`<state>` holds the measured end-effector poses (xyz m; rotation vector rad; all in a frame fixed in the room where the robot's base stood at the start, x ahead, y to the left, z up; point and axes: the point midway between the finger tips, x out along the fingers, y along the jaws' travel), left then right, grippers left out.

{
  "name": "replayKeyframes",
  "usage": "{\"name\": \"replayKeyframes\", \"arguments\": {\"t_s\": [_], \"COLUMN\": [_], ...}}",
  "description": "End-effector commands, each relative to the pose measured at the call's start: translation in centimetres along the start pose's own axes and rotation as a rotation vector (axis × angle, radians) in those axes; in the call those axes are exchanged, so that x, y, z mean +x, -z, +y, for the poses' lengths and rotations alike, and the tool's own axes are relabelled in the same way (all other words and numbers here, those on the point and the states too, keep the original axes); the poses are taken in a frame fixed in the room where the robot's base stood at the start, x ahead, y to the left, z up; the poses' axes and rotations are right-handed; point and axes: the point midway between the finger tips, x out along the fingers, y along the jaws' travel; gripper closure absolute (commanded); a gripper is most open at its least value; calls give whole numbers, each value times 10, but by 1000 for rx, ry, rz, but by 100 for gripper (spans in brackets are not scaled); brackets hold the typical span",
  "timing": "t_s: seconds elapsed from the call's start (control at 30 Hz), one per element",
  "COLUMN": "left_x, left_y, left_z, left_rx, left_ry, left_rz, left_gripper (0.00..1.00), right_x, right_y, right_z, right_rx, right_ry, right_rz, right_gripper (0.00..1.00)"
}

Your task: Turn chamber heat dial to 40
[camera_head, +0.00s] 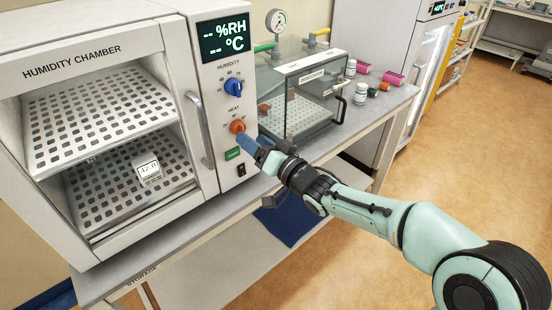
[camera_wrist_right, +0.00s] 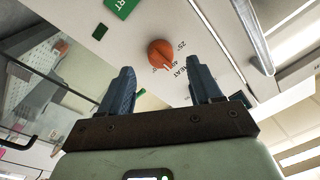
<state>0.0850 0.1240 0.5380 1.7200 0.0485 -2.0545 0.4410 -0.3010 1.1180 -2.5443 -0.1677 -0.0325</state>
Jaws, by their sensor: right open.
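The orange heat dial (camera_head: 237,126) sits on the humidity chamber's control panel (camera_head: 228,175), below the blue humidity dial (camera_head: 233,87). In the right wrist view the heat dial (camera_wrist_right: 162,53) shows a pale pointer mark and printed numbers around it; I cannot read its setting surely. My right gripper (camera_head: 250,142) is just in front of the panel, close to the heat dial. In the wrist view its two blue fingers (camera_wrist_right: 157,78) are apart, with the dial beyond and between their tips, apparently not gripped. My left gripper is not in view.
The chamber display (camera_head: 224,36) shows dashes. A vertical door handle (camera_head: 199,130) stands left of the panel. A clear glass chamber (camera_head: 310,95) with a gauge stands to the right.

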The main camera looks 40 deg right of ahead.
Motion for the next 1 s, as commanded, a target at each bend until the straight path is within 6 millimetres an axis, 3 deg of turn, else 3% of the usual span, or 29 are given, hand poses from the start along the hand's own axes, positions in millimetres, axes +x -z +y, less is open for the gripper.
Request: {"name": "replayKeyframes", "arguments": {"t_s": [0.2,0.4,0.6,1.0], "left_x": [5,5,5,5], "left_y": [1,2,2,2], "left_z": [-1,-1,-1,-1], "left_rx": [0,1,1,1], "left_ry": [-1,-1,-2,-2], "left_rz": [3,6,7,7], "left_gripper": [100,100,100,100], "right_x": [-52,-83,-93,-93], "right_y": [0,0,0,0], "right_z": [0,0,0,0], "right_rx": [0,0,1,1], "right_ry": [0,1,0,0], "right_rz": [2,1,0,-1], "right_gripper": [36,36,36,36]}}
